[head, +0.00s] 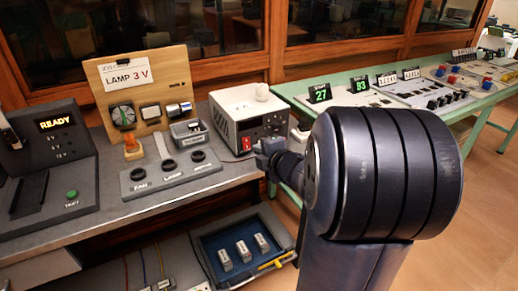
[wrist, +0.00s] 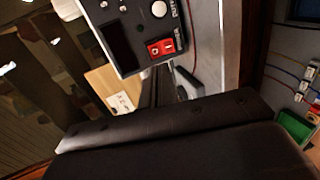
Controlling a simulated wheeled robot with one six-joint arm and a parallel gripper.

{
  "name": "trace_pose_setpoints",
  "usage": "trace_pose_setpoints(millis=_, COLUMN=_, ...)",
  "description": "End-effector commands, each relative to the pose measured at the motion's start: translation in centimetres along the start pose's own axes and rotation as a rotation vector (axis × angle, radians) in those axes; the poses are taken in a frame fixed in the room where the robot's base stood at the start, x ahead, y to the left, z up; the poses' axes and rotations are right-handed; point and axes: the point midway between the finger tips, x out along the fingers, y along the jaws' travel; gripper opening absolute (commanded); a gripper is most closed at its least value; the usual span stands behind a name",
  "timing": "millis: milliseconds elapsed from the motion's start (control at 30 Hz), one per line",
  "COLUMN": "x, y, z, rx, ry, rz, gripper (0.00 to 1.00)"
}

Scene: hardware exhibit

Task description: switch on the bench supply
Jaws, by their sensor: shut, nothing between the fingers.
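The bench supply (head: 240,102) is a pale box with a dark front panel, standing at the back of the grey bench in the head view. A red rocker switch (head: 246,144) is low on the left of its front. In the wrist view the supply's dark panel (wrist: 118,40) shows at the top, with the red switch (wrist: 160,47) and a pale round knob above it. My gripper (head: 262,152) is shut and empty, just in front of the supply, close to the switch and to its right. Whether it touches the panel cannot be told. My arm hides part of the bench's right end.
A wooden board (head: 140,85) reading "LAMP 3 V" stands left of the supply. A grey block (head: 170,172) with labelled dark sockets and a small grey bin (head: 188,132) are nearby. A unit reading "READY" (head: 56,123) is at far left. A blue tray (head: 213,246) is below the bench.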

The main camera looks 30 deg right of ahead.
Motion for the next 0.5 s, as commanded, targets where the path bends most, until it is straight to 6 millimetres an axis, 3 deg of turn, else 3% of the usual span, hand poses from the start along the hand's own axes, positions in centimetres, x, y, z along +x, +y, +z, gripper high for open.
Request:
trace_pose_setpoints(millis=300, x=-5.4, y=0.4, z=0.1, rx=0.001, ry=-0.004, rz=0.0, gripper=0.0)
trace_pose_setpoints(millis=500, x=-7.3, y=0.4, z=0.1, rx=0.0, ry=-0.002, rz=0.0, gripper=0.0)
